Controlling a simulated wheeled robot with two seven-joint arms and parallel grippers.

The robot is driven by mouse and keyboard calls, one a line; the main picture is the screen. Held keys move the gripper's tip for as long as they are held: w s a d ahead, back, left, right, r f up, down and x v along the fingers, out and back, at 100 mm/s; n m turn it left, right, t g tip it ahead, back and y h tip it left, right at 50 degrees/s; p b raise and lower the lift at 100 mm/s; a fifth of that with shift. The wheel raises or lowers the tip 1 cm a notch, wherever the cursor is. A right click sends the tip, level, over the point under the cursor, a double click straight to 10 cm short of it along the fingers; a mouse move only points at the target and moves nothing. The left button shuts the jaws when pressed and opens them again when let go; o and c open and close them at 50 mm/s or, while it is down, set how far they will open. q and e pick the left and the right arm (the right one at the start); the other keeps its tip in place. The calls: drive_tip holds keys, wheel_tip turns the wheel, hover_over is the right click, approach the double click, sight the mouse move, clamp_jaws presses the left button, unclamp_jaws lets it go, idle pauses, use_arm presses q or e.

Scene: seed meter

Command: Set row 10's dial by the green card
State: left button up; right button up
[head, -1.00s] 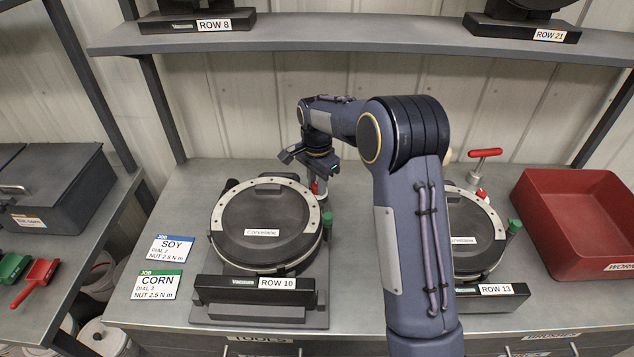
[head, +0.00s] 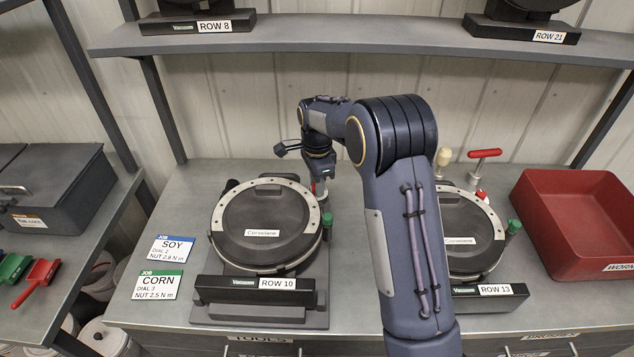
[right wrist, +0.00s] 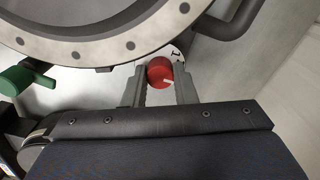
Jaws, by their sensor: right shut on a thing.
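The row 10 seed meter (head: 267,222) sits on the bench at centre left, its label (head: 278,284) in front. The green-topped CORN card (head: 158,285) lies left of it; its text seems to read DIAL 3, NUT 2.5 N m. In the right wrist view the red dial knob (right wrist: 160,72) has a white mark toward its lower right, in that picture. A numeral, perhaps 1, shows beside it; other numerals are hidden. My right gripper (head: 319,188) is at the meter's back right. Its fingers (right wrist: 161,85) are shut on the knob. My left gripper is not in view.
A blue-topped SOY card (head: 173,248) lies above the green card. My right arm partly covers the row 13 meter (head: 475,240). A green handle (right wrist: 22,78) shows beside row 10's rim. A red bin (head: 578,223) and a red-handled tool (head: 484,154) stand right.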

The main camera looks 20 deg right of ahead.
drive_tip(key=o, duration=0.7)
wheel_tip(320, 180, up, 8)
drive_tip(key=shift+f+b, duration=0.2)
drive_tip(key=shift+b, duration=0.4)
drive_tip(key=shift+r, duration=0.15)
drive_tip(key=shift+s+d, duration=0.1)
